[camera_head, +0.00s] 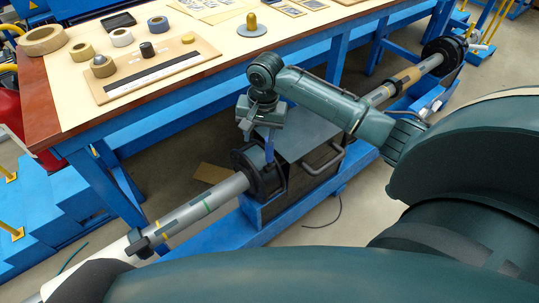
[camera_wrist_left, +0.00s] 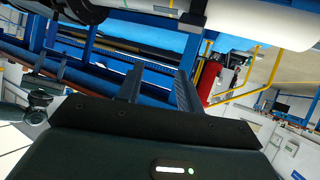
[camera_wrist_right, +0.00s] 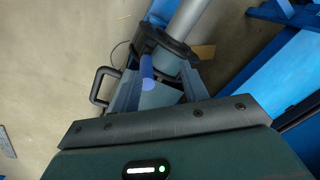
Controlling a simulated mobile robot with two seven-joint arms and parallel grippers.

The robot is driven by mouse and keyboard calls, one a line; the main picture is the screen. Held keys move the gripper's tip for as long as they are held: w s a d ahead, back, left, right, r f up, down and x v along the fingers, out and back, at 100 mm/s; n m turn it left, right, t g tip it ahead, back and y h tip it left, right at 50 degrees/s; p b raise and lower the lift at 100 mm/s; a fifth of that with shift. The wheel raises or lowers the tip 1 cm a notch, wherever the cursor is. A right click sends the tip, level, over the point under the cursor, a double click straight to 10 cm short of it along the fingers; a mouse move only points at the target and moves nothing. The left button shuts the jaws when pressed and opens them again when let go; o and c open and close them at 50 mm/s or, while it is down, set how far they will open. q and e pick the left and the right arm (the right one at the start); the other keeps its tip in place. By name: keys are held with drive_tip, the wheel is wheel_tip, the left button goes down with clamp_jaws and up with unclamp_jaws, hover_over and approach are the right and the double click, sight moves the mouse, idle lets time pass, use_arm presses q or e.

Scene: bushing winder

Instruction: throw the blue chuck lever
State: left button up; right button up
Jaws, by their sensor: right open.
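The blue chuck lever (camera_wrist_right: 147,72) shows in the right wrist view between the two fingers of my right gripper (camera_wrist_right: 158,92). The fingers are apart, with the lever nearer the left finger; I cannot tell whether they touch it. In the head view the lever (camera_head: 269,150) stands at the black chuck (camera_head: 252,170), just below my right gripper (camera_head: 262,128), which partly hides it. The chuck sits around the end of a grey shaft (camera_head: 205,205). My left gripper (camera_wrist_left: 158,90) is open and empty in the left wrist view, away from the lever.
A grey-topped machine box (camera_head: 303,135) with a bent handle (camera_head: 330,163) stands right of the chuck. Behind is a workbench (camera_head: 140,105) with tape rolls and a board. A blue beam (camera_wrist_right: 262,85) runs along the right side in the right wrist view.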

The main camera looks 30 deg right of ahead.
sight(270, 150)
drive_tip(key=shift+m+g+h, duration=0.3)
drive_tip(key=shift+m+g, duration=0.2)
drive_tip(key=shift+m, duration=0.4)
drive_tip(key=d+r, duration=0.3)
drive_tip(key=shift+w+d+r, duration=0.2)
drive_tip(key=shift+w+r, duration=0.1)
wheel_tip(270, 150, down, 13)
drive_tip(key=shift+r+b, duration=0.1)
drive_tip(key=shift+b, duration=1)
clamp_jaws()
